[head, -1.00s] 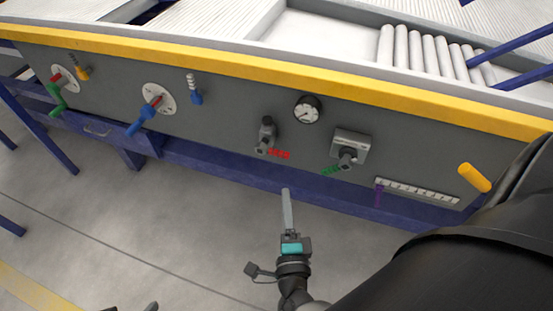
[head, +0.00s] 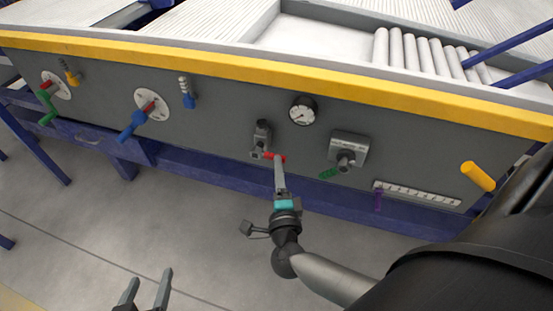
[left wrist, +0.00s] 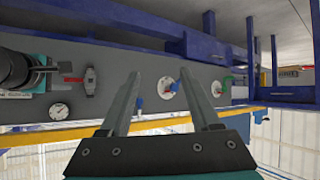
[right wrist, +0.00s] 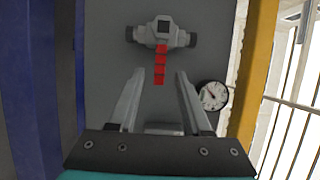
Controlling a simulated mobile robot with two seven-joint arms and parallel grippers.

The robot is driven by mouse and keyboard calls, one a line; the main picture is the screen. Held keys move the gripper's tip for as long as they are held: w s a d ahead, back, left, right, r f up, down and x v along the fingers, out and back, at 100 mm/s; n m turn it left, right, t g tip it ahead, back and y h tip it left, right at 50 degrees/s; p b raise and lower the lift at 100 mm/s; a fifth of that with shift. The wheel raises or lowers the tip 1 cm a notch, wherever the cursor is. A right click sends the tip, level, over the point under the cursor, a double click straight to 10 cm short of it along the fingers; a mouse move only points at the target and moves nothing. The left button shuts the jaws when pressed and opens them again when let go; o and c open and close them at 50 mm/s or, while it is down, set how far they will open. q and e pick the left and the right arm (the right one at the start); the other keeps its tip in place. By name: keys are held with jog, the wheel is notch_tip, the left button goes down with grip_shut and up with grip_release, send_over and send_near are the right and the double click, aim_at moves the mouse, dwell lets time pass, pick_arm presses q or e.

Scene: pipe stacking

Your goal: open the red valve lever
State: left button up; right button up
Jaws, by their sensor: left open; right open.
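The red valve lever (head: 275,157) sticks out to the right from its grey valve body (head: 262,137) on the panel. My right gripper (head: 279,160) is at the lever and hides part of it. In the right wrist view the lever (right wrist: 160,62) hangs below the valve body (right wrist: 165,30), its free end between the open fingertips (right wrist: 159,75); I cannot tell whether they touch it. My left gripper (head: 149,279) is open and empty at the lower edge, away from the panel. The lever also shows in the left wrist view (left wrist: 73,79).
Blue (head: 130,127) and green (head: 46,111) handles are further left. A yellow rail (head: 230,69) runs above. Floor in front is clear.

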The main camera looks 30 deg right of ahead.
aim_at(268, 155)
pick_arm(q)
jog(key=shift+w+d+r+t+h+b, duration=0.1)
jog(key=shift+d+r+t+h+b, duration=0.3)
jog(key=shift+d+t, duration=0.35)
jog(key=shift+w+d+r+t+h+b, duration=0.1)
jog(key=shift+d+r+t+h+b, duration=0.25)
jog(key=shift+d+t, duration=0.35)
pick_arm(e)
jog(key=shift+x, duration=2.35)
grip_shut()
